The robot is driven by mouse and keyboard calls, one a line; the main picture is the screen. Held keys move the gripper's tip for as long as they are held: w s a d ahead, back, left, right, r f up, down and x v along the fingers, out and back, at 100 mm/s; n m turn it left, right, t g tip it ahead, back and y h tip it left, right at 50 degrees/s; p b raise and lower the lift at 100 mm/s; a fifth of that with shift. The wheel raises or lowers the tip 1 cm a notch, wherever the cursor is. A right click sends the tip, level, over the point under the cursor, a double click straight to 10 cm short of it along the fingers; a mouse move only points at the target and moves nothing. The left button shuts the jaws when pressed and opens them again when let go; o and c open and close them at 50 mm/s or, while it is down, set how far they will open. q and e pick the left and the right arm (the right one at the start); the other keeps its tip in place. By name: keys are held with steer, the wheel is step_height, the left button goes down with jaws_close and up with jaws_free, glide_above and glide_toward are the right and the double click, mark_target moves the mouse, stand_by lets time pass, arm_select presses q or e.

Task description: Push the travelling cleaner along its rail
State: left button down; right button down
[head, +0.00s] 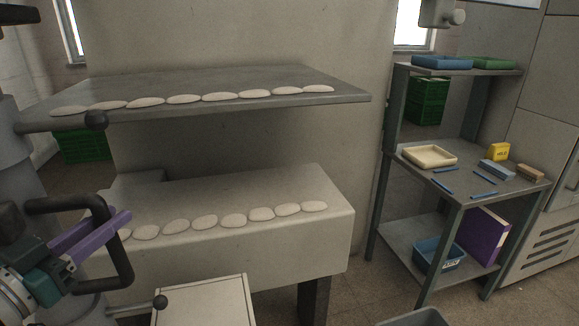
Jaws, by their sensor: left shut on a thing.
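My left gripper (112,217) is at the lower left, with purple fingers and a teal body. It is shut on a black loop handle (126,266), its fingers on either side of the bar. The handle seems to belong to the travelling cleaner, whose grey upright body (8,150) seems to stand at the left edge, largely cut off. Its rail cannot be made out clearly. My right gripper is not in view.
The winder has an upper shelf (220,105) and a lower ledge (250,245), each with a row of pale oval pieces. A shelf rack (455,185) with trays stands right. Floor shows between them.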

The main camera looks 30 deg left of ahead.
arm_select(q)
steer(key=shift+s+a, duration=0.2)
steer(key=shift+s, duration=0.1)
steer(key=c, duration=0.7)
jaws_free()
steer(key=b+v, duration=0.1)
steer(key=v, duration=0.9)
